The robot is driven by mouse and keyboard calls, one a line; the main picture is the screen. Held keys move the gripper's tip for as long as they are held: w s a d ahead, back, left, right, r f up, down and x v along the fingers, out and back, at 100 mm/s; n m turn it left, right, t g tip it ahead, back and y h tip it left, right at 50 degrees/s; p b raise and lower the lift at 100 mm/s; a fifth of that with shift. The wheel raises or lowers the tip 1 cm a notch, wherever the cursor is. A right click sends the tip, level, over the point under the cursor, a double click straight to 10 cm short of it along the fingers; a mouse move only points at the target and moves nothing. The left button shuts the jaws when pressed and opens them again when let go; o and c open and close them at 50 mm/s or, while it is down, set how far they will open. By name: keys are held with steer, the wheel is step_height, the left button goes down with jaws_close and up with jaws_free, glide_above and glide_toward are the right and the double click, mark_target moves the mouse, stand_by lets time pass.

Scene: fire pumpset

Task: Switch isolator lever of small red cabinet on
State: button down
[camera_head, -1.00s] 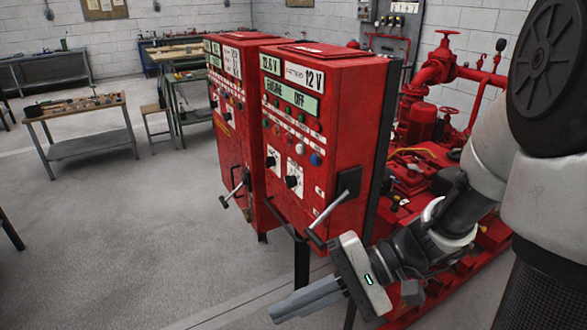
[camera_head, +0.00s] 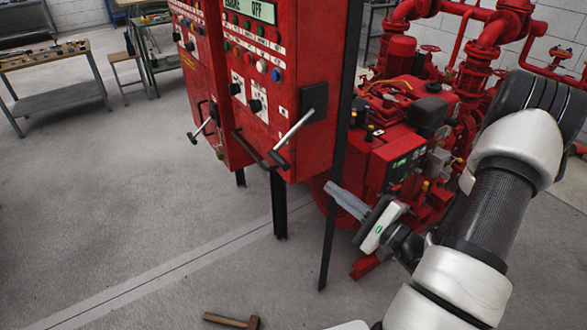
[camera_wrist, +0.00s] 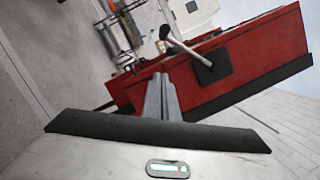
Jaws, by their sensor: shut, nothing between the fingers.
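Two red cabinets stand side by side in the head view, the nearer one (camera_head: 265,85) and the farther one (camera_head: 203,75). I cannot tell which is the small one. The nearer cabinet has a black plate (camera_head: 314,101) on its side with a grey lever (camera_head: 294,130) slanting down to the left. The farther cabinet has a similar lever (camera_head: 203,128). My gripper (camera_head: 330,188) is shut and empty, right of and below the nearer lever and apart from it. In the wrist view, my fingers (camera_wrist: 160,78) point towards a lever (camera_wrist: 186,46) on a black plate (camera_wrist: 211,66).
A red engine and pump set (camera_head: 410,140) stands right of the cabinets, close behind my gripper. Black legs (camera_head: 329,225) support the cabinets. A hammer (camera_head: 232,321) lies on the floor. A workbench (camera_head: 55,90) stands at the left. The floor in front is open.

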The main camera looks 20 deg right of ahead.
steer(key=shift+w+a, duration=0.1)
steer(key=w+a+r, duration=0.3)
steer(key=w+a, duration=0.4)
steer(key=a, duration=0.1)
steer(key=shift+w+r, duration=0.2)
steer(key=shift+r, duration=0.1)
steer(key=shift+r, duration=0.1)
stand_by(0.4)
